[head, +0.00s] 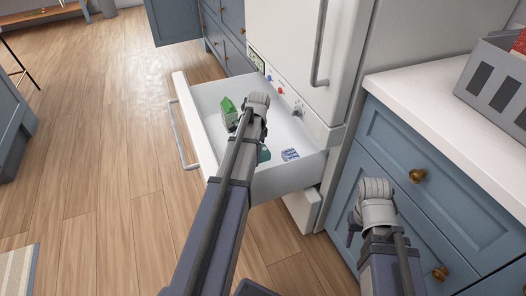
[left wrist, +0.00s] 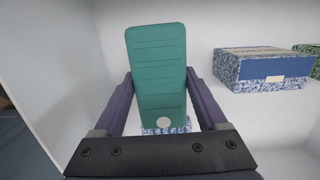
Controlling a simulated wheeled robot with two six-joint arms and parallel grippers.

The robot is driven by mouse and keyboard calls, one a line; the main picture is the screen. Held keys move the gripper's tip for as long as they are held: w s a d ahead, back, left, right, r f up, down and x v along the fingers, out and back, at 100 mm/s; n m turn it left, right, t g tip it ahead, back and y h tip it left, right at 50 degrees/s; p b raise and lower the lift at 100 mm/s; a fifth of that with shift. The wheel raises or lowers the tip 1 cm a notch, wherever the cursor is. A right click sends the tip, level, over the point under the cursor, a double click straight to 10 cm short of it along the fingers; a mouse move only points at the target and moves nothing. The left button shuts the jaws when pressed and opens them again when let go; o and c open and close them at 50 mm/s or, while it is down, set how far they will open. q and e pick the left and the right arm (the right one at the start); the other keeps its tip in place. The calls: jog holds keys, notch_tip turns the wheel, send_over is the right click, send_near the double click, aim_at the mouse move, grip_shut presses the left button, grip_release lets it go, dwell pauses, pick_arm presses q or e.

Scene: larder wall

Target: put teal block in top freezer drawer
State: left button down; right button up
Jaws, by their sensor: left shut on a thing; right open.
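The teal block (left wrist: 157,65) stands between the two fingers of my left gripper (left wrist: 160,88), which is shut on it in the left wrist view. In the head view a small part of the teal block (head: 264,153) shows beside my left arm, inside the outline of the open white freezer drawer (head: 207,150). My arm hides most of the block and the left fingers there. I cannot tell whether the block touches the drawer floor. My right gripper (head: 356,222) is open, in front of the blue cabinet.
A white counter (head: 440,115) with a grey crate (head: 490,85) stands at right.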

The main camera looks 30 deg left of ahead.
pick_arm(q)
jog(key=shift+a+f, duration=0.1)
jog(key=shift+f, duration=0.1)
notch_tip(320, 180, down, 10)
jog(key=b, duration=1)
jog(key=shift+f, duration=0.2)
grip_release()
jog(key=shift+r, duration=0.1)
jog(key=shift+r, duration=0.15)
